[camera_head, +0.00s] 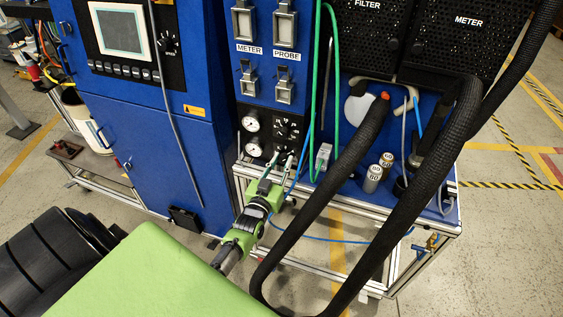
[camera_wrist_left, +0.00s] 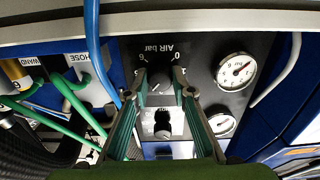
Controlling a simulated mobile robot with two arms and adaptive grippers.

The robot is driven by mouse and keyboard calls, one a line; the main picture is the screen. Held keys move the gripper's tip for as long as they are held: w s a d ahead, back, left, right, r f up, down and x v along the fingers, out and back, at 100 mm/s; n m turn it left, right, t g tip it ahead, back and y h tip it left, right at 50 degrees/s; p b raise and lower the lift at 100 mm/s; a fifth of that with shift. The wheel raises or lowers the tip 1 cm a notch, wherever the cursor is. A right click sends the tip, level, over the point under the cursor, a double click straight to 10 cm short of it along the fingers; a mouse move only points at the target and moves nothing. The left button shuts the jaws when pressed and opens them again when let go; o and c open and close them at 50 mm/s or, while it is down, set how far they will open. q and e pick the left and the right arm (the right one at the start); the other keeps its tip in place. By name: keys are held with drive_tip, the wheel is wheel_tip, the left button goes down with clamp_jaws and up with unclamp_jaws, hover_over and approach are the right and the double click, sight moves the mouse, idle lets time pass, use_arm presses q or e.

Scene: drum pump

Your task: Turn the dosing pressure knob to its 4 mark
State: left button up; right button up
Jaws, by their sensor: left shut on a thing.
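A dark panel on the blue cabinet carries a knob (camera_wrist_left: 158,84) with a printed scale in the left wrist view. The letters look like "AIR bar", upside down there, with 0 and 6 at the scale's ends. My left gripper (camera_head: 279,159) reaches up to the panel's lower part in the head view. In the left wrist view its two fingertips (camera_wrist_left: 161,82) stand on either side of the knob, shut on it. The fingers cover part of the scale, and I cannot read the mark at which the knob points. My right gripper is in neither view.
Two round gauges sit beside the scale, an upper (camera_head: 252,124) and a lower one (camera_head: 254,147). Another black dial (camera_head: 288,128) is above my gripper. Green and blue hoses (camera_head: 332,100) hang close to its right. A thick black hose (camera_head: 345,160) crosses further right.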

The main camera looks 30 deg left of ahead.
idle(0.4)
use_arm(q)
drive_tip(key=o, duration=1.1)
drive_tip(key=v, duration=1.2)
drive_tip(key=shift+f, duration=0.1)
